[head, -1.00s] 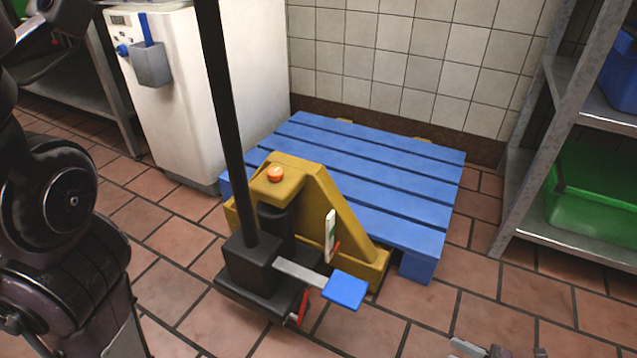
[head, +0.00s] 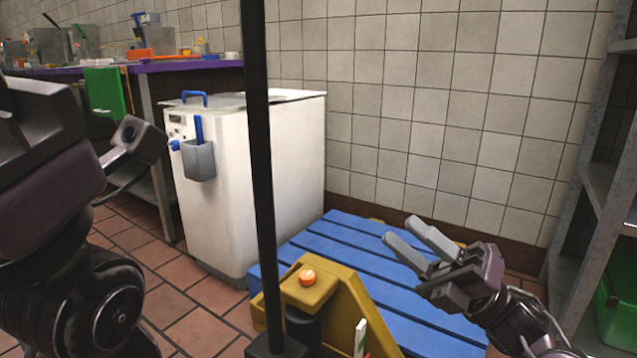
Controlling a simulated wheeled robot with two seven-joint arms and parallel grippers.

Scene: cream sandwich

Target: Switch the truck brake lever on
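The yellow pallet truck (head: 345,300) stands low in the middle with an orange button (head: 307,277) on top and a tall black handle pole (head: 262,180). A small upright white lever (head: 360,338) on its right side shows only in its upper part at the bottom edge. The truck's lower front is out of the frame. My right gripper (head: 400,229) is open and empty, its two grey fingers apart, pointing up-left over the pallet, to the right of the truck and higher in the picture. My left arm (head: 70,290) fills the left edge; its fingers cannot be made out.
A blue pallet (head: 345,250) lies behind the truck against the tiled wall. A white cabinet (head: 240,180) stands to the left, with a cluttered purple-edged counter (head: 190,65) behind it. A metal shelf (head: 590,190) with a green crate (head: 615,310) borders the right.

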